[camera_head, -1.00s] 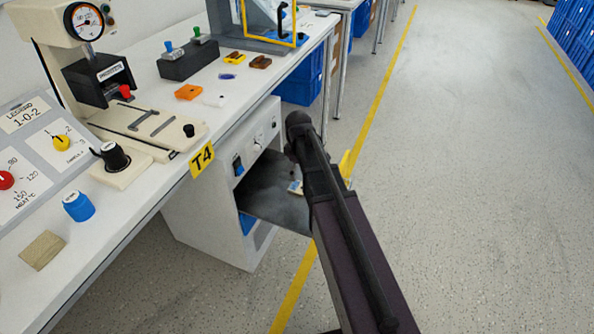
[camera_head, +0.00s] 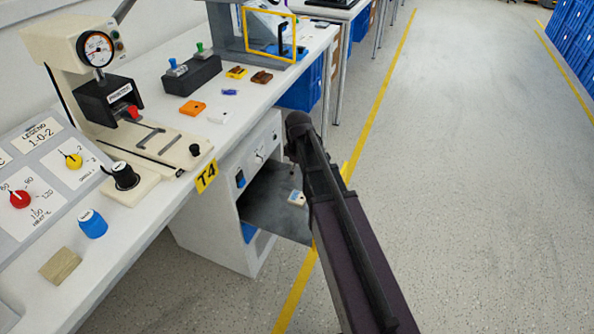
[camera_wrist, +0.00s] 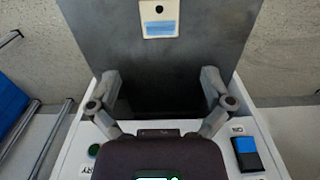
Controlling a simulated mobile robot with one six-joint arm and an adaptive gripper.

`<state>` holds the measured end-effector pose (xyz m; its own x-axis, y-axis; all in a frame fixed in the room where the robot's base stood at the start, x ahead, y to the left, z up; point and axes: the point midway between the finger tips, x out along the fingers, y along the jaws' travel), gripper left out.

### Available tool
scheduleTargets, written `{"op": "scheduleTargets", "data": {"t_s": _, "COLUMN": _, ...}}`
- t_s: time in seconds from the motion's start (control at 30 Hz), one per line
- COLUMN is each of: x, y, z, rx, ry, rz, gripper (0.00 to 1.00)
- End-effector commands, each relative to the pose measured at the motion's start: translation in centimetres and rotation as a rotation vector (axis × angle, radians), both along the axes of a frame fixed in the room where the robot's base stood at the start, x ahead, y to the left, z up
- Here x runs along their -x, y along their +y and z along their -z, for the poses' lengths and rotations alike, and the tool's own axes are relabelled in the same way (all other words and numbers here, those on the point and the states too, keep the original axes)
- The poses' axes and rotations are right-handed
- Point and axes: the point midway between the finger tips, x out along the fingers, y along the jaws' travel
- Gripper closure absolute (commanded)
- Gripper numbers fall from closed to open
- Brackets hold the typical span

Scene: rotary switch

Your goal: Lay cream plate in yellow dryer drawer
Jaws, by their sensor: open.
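The cream plate (camera_head: 297,197) with a blue label lies flat on the grey drawer floor (camera_head: 268,215) that sticks out from the white dryer cabinet (camera_head: 215,235). In the wrist view the plate (camera_wrist: 160,18) shows its dark hole and blue label, at the top of the picture on the grey surface (camera_wrist: 100,30). My gripper (camera_wrist: 160,76) is open and empty, its fingers spread over the drawer's inner end, apart from the plate.
The cabinet front has a blue switch (camera_head: 240,178).

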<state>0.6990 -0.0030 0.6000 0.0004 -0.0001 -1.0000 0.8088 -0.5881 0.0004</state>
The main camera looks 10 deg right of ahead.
Motion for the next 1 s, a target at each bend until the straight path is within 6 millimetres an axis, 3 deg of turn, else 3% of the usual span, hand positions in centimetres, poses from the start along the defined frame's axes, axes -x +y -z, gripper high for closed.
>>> {"op": "scheduleTargets", "data": {"t_s": 0.57, "x": 0.4, "y": 0.0, "z": 0.0, "rx": 0.000, "ry": 0.000, "rz": 0.016, "gripper": 0.00}}
{"op": "scheduleTargets", "data": {"t_s": 0.77, "x": 2.9, "y": 0.1, "z": 0.0, "rx": 0.000, "ry": 0.000, "rz": 0.135, "gripper": 0.00}}
{"op": "scheduleTargets", "data": {"t_s": 1.0, "x": 8.5, "y": 0.2, "z": 0.0, "rx": 0.000, "ry": 0.000, "rz": 0.443, "gripper": 0.00}}
